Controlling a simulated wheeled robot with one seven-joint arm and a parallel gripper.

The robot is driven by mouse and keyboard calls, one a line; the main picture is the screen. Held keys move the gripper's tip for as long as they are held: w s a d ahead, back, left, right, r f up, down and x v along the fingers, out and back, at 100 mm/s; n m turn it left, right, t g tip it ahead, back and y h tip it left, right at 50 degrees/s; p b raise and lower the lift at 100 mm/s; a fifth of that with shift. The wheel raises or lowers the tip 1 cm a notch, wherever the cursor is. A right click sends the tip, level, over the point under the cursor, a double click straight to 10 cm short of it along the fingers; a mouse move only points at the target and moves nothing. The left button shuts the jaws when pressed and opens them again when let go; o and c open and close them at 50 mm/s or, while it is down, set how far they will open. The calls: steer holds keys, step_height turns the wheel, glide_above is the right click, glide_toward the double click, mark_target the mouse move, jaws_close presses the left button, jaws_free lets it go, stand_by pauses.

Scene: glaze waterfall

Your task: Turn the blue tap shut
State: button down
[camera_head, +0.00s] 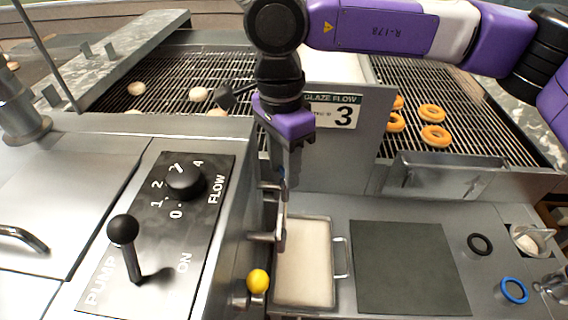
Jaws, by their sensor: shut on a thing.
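My gripper (284,172) hangs down beside the side wall of the pump cabinet, at the left end of the glaze tray. Its jaws are shut on a small handle, of which only a bit of blue (282,182) shows; I take this to be the blue tap. The jaws and arm hide most of it, so I cannot tell how far it is turned. Below it, a metal tap fitting (264,237) sticks out of the wall, and a tap with a yellow ball knob (258,281) is nearest.
The pump panel (150,215) has a black flow dial (186,182) and an upright black lever (122,232). A pale tray (303,265) lies beside the taps, with a dark mat (408,267) to its right. A "Glaze Flow 3" sign (335,112) stands behind. A blue ring (514,290) lies far right.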

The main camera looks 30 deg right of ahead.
steer(key=m+b, duration=0.3)
steer(key=shift+w+f, duration=0.1)
steer(key=shift+f, duration=0.05)
steer(key=shift+d+m+b, duration=0.1)
steer(key=shift+m+b, duration=1.35)
steer(key=shift+m, duration=0.65)
steer(key=shift+r, duration=0.2)
steer(key=c, duration=0.9)
jaws_free()
